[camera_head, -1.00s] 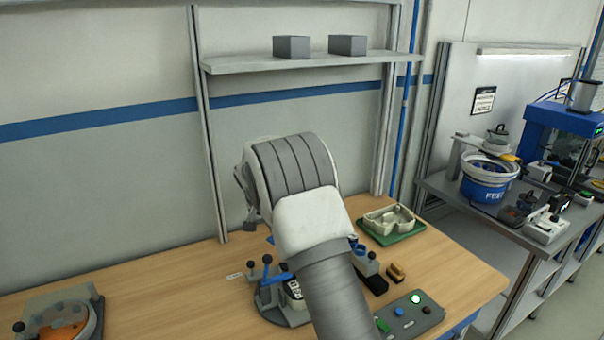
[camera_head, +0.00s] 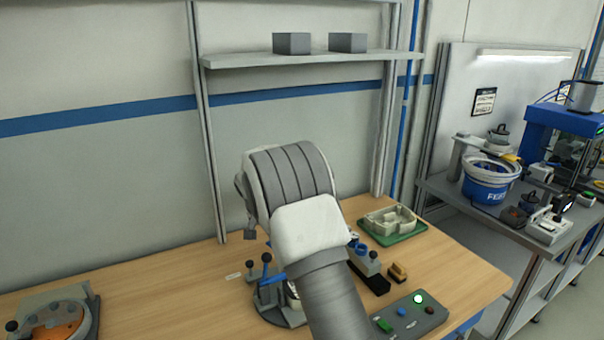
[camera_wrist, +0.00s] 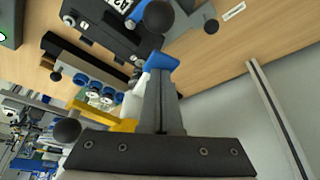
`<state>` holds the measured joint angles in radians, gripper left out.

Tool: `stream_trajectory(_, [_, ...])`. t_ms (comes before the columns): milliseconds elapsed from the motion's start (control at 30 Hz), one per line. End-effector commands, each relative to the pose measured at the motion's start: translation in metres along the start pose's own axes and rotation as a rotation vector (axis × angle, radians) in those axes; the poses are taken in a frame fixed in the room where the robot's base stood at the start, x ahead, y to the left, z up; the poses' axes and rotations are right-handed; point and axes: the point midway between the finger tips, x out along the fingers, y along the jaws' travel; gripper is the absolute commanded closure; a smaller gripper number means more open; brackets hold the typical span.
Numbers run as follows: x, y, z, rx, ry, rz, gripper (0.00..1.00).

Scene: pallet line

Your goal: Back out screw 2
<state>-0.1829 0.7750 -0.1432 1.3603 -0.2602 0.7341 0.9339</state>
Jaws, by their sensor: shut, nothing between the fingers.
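In the wrist view my gripper (camera_wrist: 161,75) is shut with nothing held, its grey fingers together in front of the black mounting plate. The fingers point toward a round fixture on the bench, near a blue clamp part; I cannot tell whether they touch it. A black unit (camera_wrist: 103,38) with a white label and several small round heads lies beyond the fingertips. I cannot tell which head is screw 2. In the head view the fixture (camera_head: 282,312) stands on the bench, partly covered by my arm, which hides the gripper. Its blue-and-black clamp handle (camera_head: 267,260) shows at the left.
A green tray (camera_head: 398,237) with a pale housing stands behind right of the fixture. A button box (camera_head: 412,315) with a lit button is at the front right. A dark block with blue rings (camera_head: 370,280) is close beside my arm. The left bench (camera_head: 170,285) is mostly clear.

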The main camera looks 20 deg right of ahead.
Motion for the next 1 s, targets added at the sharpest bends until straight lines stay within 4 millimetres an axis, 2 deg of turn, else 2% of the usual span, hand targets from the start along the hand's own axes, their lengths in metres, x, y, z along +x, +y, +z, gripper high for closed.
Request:
stream_trajectory(600, [0.026, 0.001, 0.012, -0.001, -0.003, 0.003, 1.0])
stream_trajectory(1000, [0.028, 0.001, 0.013, -0.001, -0.005, 0.003, 1.0])
